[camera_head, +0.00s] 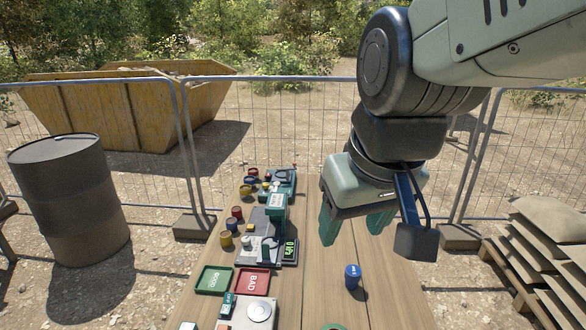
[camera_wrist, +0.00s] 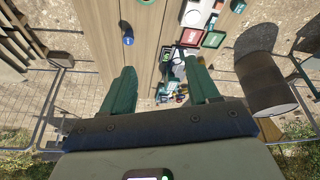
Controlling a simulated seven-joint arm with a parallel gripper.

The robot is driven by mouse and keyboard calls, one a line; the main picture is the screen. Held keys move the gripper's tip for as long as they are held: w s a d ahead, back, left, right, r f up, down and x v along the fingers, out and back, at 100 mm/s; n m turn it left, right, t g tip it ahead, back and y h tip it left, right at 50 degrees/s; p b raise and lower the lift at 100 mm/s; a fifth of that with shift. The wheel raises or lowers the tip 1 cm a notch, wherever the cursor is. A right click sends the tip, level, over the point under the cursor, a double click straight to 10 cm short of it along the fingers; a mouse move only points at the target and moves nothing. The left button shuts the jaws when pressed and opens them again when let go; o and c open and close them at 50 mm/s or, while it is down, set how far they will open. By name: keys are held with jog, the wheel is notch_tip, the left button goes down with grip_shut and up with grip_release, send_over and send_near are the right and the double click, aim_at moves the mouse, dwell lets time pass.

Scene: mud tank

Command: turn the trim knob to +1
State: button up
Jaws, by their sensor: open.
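My gripper (camera_head: 353,228) hangs open and empty above the right half of the wooden table, fingers pointing down. In the wrist view its two green fingers (camera_wrist: 161,82) are spread wide with nothing between them. A grey and green instrument (camera_head: 270,222) with a lit green display (camera_head: 289,250) stands on the table to the left of my gripper, apart from it. It also shows between the fingers in the wrist view (camera_wrist: 175,58). The trim knob and its scale marks are too small to pick out for certain.
A green GOOD tray (camera_head: 214,280), a red BAD tray (camera_head: 252,282) and a pale device with a round plate (camera_head: 258,313) lie nearer. A blue cylinder (camera_head: 352,276) stands at right. Several small pots and a teal base (camera_head: 284,181) are farther back. The table's middle right is mostly clear.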

jog(key=w+a+f+n+g, duration=0.1)
jog(key=w+a+f+n, duration=0.2)
jog(key=a+f, duration=0.35)
jog(key=w+a+f+n+g, duration=0.2)
jog(key=w+a+f, duration=0.1)
jog(key=a+f, duration=0.3)
jog(key=s+a+f+n+g+h, duration=0.1)
jog(key=s+a+f+n, duration=0.1)
jog(key=a+f, duration=0.45)
jog(key=s+a+f+n, duration=0.2)
jog(key=a+f+n, duration=0.1)
jog(key=a+f, duration=0.35)
jog(key=f, duration=1.1)
jog(key=shift+w+d+f, duration=0.1)
jog(key=shift+d+f, duration=0.15)
jog(key=shift+f, duration=0.05)
jog(key=c, duration=1)
jog(key=shift+c, duration=0.2)
